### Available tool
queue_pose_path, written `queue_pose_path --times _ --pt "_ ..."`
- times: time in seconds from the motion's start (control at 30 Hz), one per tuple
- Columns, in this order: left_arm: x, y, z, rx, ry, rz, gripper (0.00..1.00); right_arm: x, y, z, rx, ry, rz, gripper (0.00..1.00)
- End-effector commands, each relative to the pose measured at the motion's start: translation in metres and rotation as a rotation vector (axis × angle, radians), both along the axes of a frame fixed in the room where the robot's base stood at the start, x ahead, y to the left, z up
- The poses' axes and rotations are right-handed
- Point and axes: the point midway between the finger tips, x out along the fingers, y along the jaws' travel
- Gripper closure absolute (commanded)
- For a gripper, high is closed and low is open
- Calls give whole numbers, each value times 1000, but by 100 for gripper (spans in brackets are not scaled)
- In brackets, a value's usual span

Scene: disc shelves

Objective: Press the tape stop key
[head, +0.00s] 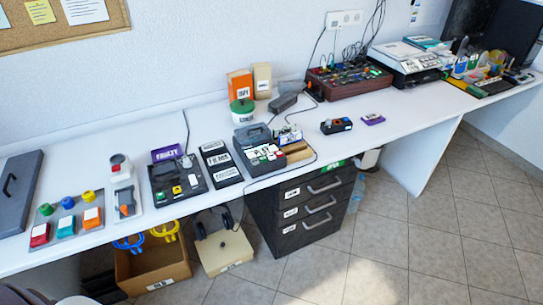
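A dark grey device (258,148) that looks like a tape player stands on the white worktop, left of the middle of the head view. It has a raised or rounded grey part at its back. A row of small keys (265,156), mostly white with red and green among them, runs along its front part. The key markings are too small to read, so I cannot tell which key is stop. No gripper shows clearly in the head view, and nothing touches the device.
Black labelled boxes (220,163) and a black tray (178,180) stand left of the device. Colored buttons (67,222) sit farther left. A wooden block (298,151) and a cable are on its right. A drawer unit (310,205) and a cardboard box (150,268) stand below the worktop.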

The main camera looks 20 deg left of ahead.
Motion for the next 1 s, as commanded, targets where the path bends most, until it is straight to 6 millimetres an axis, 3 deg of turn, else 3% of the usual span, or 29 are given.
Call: queue_pose_path --times 0.03,0.17,0.2,1.0 --pt "0 0 0 0 0 0 77 0 0 0 0 0 0 60" --pt "0 0 0 0 0 0 98 0 0 0 0 0 0 60" --pt "0 0 0 0 0 0 100 0 0 0 0 0 0 60" --pt "0 0 0 0 1 0 100 0 0 0 0 1 0 60"
